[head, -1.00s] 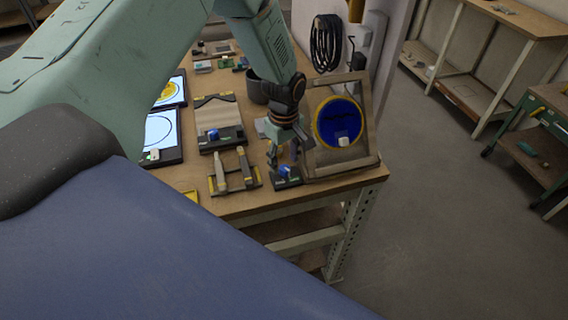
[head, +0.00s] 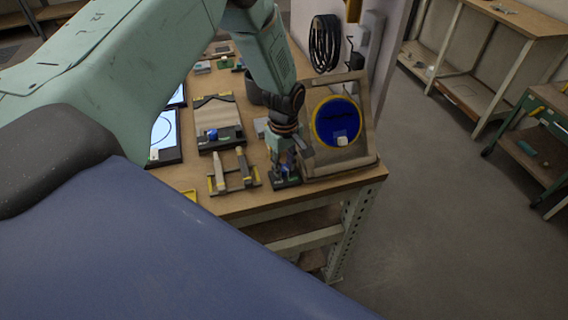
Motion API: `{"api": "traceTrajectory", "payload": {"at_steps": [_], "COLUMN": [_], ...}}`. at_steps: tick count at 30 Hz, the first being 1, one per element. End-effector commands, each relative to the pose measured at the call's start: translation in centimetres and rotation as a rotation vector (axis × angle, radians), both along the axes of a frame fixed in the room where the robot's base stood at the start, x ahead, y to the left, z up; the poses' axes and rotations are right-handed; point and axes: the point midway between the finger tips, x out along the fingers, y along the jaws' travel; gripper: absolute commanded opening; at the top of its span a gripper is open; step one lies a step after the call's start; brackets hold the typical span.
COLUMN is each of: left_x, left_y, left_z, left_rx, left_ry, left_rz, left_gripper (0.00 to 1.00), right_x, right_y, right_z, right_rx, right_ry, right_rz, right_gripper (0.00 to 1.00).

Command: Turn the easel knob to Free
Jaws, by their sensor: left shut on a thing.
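The easel (head: 352,163) stands at the right end of the workbench, a tilted wooden frame holding a round blue glass disc (head: 338,122) with a yellow rim. A small blue knob (head: 285,169) on a dark base sits at the easel's lower left. My left gripper (head: 285,171) points down at the knob and is shut on it. The fingers and arm hide most of the knob, and its setting cannot be read. My right gripper is not in view.
The workbench (head: 240,203) holds a rack with two upright handles (head: 232,173), a board with another blue knob (head: 212,134) and a lit screen (head: 163,132). A black cable coil (head: 325,43) hangs behind. Open floor lies to the right.

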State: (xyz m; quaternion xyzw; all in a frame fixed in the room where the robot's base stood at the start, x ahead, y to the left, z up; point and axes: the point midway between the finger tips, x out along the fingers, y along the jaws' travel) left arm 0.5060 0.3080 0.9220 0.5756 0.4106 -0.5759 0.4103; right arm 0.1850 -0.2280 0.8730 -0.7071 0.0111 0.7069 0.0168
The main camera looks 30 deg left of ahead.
Motion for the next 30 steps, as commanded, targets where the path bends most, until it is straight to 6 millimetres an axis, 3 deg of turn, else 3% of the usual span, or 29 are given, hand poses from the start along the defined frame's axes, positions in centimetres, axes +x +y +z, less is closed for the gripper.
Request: {"api": "traceTrajectory", "payload": {"at_steps": [4, 16, 30], "left_x": [0.07, 0.10, 0.15], "left_y": [0.06, 0.11, 0.16], "left_z": [0.04, 0.06, 0.07], "left_rx": [0.000, 0.001, 0.003], "left_ry": [-0.002, -0.003, -0.004], "left_rz": [0.000, -0.070, -0.461], "left_gripper": [0.00, 0.00, 0.00], "right_x": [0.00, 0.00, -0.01], "right_y": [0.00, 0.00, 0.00], "right_z": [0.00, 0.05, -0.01], "right_rx": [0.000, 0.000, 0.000], "right_ry": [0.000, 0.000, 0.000], "right_rz": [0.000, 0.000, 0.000], "right_gripper": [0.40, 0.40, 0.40]}}
